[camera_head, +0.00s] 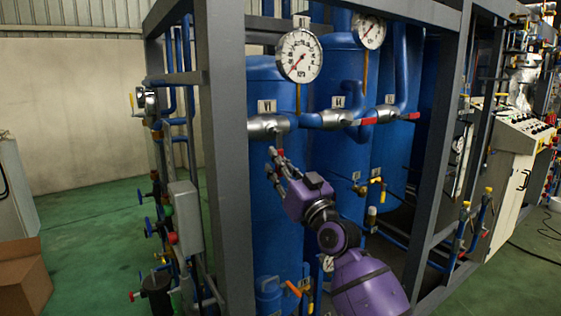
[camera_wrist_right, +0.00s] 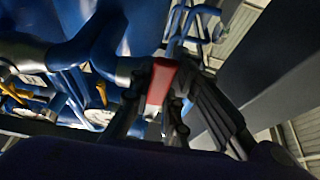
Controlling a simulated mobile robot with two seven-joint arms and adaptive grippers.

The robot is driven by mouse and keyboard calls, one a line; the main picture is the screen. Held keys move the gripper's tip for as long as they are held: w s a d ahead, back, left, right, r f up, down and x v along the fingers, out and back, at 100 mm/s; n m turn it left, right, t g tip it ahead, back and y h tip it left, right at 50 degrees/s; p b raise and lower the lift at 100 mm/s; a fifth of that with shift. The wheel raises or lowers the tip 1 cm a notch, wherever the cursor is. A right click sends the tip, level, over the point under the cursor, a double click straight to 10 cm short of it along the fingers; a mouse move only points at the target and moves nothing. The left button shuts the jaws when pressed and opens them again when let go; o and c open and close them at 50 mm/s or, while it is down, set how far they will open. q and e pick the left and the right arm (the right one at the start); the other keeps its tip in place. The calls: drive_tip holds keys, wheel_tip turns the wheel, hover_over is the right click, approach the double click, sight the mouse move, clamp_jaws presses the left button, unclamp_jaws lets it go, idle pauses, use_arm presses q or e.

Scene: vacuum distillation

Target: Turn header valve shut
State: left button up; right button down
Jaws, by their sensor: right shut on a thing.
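The blue header pipe (camera_head: 310,121) runs across the front of the blue tanks and carries silver valve bodies. My left gripper is not in view.
Two more valves on the header have red handles (camera_head: 361,122). Round pressure gauges (camera_head: 299,55) stand above the pipe. A grey frame post (camera_head: 226,150) rises close to the left of my right gripper. A yellow-handled tap (camera_head: 377,182) lies to the right.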

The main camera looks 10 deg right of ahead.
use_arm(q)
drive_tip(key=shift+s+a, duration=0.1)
use_arm(e)
drive_tip(key=c, duration=1.6)
unclamp_jaws()
drive_tip(key=shift+c, duration=0.2)
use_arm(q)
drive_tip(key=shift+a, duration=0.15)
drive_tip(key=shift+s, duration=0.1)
use_arm(e)
drive_tip(key=shift+s, duration=0.1)
drive_tip(key=v, duration=1.2)
drive_tip(key=shift+a+f, duration=0.1)
